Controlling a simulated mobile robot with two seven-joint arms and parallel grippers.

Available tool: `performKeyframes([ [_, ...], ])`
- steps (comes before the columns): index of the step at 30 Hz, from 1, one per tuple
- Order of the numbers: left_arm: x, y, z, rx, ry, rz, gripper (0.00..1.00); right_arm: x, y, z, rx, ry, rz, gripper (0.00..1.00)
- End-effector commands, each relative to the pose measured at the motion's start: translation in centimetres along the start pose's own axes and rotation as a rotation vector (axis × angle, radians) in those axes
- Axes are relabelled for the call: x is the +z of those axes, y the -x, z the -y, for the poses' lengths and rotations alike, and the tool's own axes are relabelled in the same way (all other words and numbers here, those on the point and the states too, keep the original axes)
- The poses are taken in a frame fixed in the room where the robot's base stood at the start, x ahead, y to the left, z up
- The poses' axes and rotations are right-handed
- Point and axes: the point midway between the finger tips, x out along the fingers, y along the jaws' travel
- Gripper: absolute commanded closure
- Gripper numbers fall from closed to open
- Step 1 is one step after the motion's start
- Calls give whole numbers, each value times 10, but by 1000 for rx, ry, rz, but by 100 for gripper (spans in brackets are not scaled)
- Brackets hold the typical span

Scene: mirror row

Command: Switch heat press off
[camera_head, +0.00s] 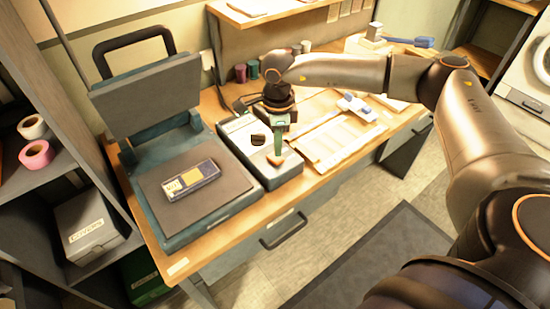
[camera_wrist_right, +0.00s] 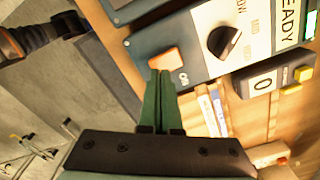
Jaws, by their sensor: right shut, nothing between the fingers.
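The heat press (camera_head: 165,240) stands at the left of the table with its dark upper plate (camera_head: 150,95) raised. Its grey-green control box (camera_head: 240,132) is beside it. The box has an orange switch (camera_head: 276,160) near its front end, which also shows in the right wrist view (camera_wrist_right: 164,59) beside the word ON. A black dial knob (camera_wrist_right: 224,42) sits farther along the box, near a READY label. My right gripper (camera_head: 278,151) points down with its green fingers together and empty. Its tips (camera_wrist_right: 160,74) are at the switch; I cannot tell whether they touch. My left gripper is not in view.
A blue and yellow packet (camera_head: 192,180) lies on the press's lower plate. A counter unit showing 0 (camera_wrist_right: 263,84) is next to the control box. A shelf with tape rolls (camera_head: 36,154) stands at the left.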

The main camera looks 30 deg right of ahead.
Motion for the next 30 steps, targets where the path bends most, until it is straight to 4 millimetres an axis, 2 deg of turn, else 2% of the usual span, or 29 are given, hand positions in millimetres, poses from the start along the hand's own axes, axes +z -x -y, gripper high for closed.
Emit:
performKeyframes([
  [30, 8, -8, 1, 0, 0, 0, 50, 0, -16, 0, 0, 0, 0, 100],
])
